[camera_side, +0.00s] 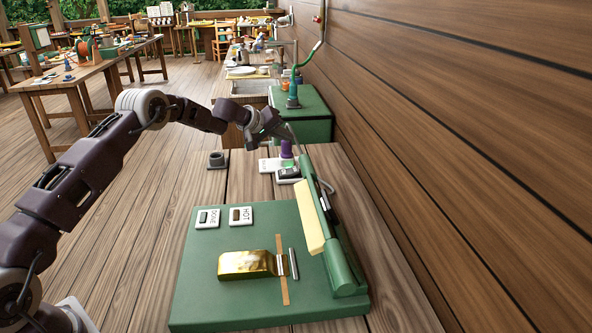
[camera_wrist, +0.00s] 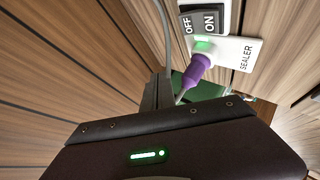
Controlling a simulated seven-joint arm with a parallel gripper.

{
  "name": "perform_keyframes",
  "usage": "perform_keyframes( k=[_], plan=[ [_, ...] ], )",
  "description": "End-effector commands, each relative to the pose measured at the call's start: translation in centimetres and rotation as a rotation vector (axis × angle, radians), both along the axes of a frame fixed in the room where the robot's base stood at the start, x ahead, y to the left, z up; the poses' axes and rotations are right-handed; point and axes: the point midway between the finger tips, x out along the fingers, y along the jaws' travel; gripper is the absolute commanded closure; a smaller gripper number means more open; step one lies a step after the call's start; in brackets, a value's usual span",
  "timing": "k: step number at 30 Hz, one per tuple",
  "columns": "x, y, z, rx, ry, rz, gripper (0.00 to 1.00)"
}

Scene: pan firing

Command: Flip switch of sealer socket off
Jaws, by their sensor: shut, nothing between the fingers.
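The sealer socket is a white plate (camera_wrist: 235,52) marked SEALER in the wrist view, with a dark OFF/ON rocker switch (camera_wrist: 202,19) and a lit green light (camera_wrist: 203,43). I cannot tell clearly which rocker half is pressed. A purple plug (camera_wrist: 193,73) sits in the socket. In the side view the switch (camera_side: 288,173) is on the table behind the green sealer (camera_side: 245,298), with the purple plug (camera_side: 286,150) behind it. My gripper (camera_side: 295,146) is shut and empty, just above and beside the plug and socket; its fingertips are partly hidden.
The sealer's raised arm (camera_side: 312,200) with its yellow bar stands close in front of the socket. A grey cable (camera_wrist: 163,40) runs beside the socket. A wooden wall rises on the right. A small dark cylinder (camera_side: 216,159) stands left; the table between is mostly clear.

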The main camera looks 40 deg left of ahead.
Motion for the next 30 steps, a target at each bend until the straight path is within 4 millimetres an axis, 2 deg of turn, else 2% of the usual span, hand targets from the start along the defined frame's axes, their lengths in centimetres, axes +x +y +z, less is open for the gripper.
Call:
perform_keyframes(
  k=[7, 21, 30],
  plan=[
    [0.1, -0.2, -0.8, -0.001, 0.002, -0.002, 1.00],
    [1.1, -1.1, -7.1, -0.001, 0.001, -0.001, 1.00],
    [1.3, -1.4, -8.6, 0.001, 0.001, -0.002, 1.00]
  ],
)
